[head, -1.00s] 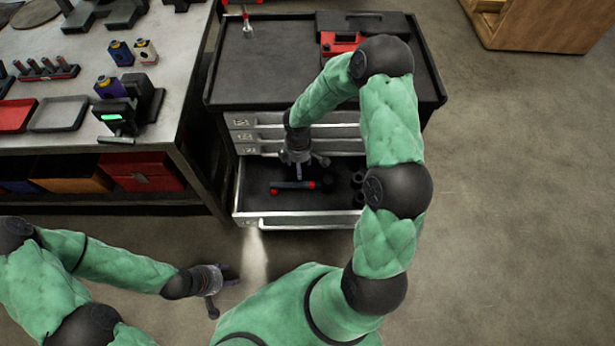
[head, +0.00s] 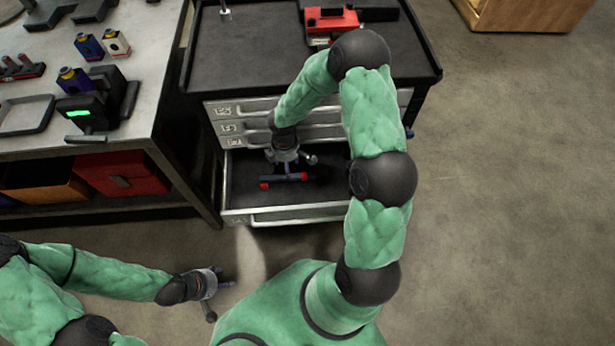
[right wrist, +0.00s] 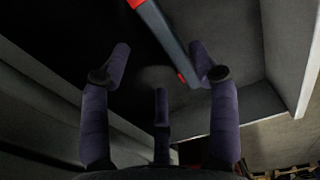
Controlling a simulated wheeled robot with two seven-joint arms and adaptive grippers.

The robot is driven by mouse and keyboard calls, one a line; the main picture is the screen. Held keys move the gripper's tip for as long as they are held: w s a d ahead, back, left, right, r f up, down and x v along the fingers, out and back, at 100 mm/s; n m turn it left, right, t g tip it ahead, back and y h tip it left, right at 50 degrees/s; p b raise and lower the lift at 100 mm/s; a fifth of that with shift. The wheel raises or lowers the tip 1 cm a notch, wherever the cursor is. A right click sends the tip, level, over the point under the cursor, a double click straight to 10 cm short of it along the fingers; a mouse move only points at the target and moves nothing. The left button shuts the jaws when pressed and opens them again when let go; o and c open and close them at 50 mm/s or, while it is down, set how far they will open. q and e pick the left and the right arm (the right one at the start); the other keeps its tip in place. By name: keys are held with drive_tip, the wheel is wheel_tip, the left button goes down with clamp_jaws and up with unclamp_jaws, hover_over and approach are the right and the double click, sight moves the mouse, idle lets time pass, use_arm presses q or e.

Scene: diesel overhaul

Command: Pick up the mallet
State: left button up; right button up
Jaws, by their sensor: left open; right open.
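The mallet (head: 291,178) lies in the open bottom drawer (head: 240,201) of the tool cabinet. Its grey handle has red parts, and its dark head is hard to make out against the drawer floor. My right gripper (head: 290,168) is low over the drawer, open and empty, just above the handle. In the right wrist view the handle (right wrist: 172,42) runs diagonally between the spread fingers of the right gripper (right wrist: 160,75), towards the right finger; I cannot tell whether they touch. My left gripper (head: 222,292) is open and empty, away from the cabinet.
The drawer's walls surround the right gripper closely. The cabinet top (head: 260,60) carries a red box (head: 331,20). A metal workbench (head: 35,140) with several tools stands on the left. The floor (head: 500,200) to the right is clear.

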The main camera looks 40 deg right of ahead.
sight(294, 177)
wheel_tip(294, 177, down, 4)
drive_tip(key=shift+b, duration=0.65)
wheel_tip(294, 177, down, 5)
drive_tip(key=b, duration=0.3)
drive_tip(key=shift+s, duration=0.1)
clamp_jaws()
